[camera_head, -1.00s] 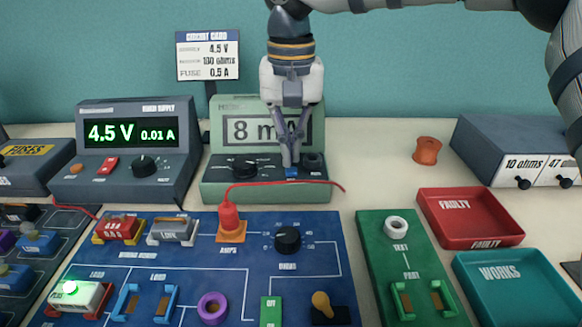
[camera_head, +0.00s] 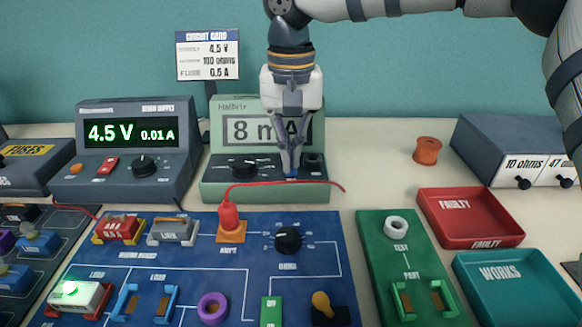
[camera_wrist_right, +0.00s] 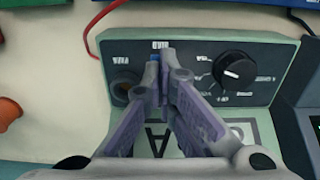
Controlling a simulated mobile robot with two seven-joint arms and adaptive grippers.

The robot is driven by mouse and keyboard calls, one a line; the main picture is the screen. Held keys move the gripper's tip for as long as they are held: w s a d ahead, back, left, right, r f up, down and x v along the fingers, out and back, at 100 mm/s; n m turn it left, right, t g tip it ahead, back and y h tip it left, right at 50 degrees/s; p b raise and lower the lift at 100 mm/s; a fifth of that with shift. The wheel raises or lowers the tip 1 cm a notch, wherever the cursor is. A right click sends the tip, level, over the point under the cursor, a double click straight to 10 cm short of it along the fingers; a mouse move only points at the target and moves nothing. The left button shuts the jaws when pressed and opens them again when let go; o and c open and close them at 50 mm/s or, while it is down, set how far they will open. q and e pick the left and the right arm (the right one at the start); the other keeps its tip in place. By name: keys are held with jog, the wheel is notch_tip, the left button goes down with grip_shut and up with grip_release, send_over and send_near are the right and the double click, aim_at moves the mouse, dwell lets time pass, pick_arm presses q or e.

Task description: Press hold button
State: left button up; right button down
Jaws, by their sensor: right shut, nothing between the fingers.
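The green meter (camera_head: 222,188) stands at the back middle of the table, its display reading "8 mA", partly hidden by my right gripper. The blue hold button (camera_head: 291,177) is on its dark front panel, mostly covered by the fingertips. My right gripper (camera_head: 290,172) is shut and empty, pointing down with its tips at the button. In the right wrist view the tips (camera_wrist_right: 162,82) are beside or on the blue button (camera_wrist_right: 155,57); I cannot tell whether it is pressed in. My left gripper is not in view.
The meter's dial (camera_head: 244,168) is left of the fingers and a dark socket (camera_head: 313,160) close on the right. A red lead (camera_head: 270,184) crosses the meter's front. The power supply (camera_head: 130,185) stands left. A red tray (camera_head: 432,207) and teal tray (camera_head: 470,280) lie right.

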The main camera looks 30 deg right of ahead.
jog(key=shift+f, duration=0.55)
dwell(0.4)
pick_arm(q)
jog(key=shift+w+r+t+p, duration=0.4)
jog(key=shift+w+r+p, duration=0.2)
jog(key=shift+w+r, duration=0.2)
pick_arm(e)
notch_tip(320, 180, up, 10)
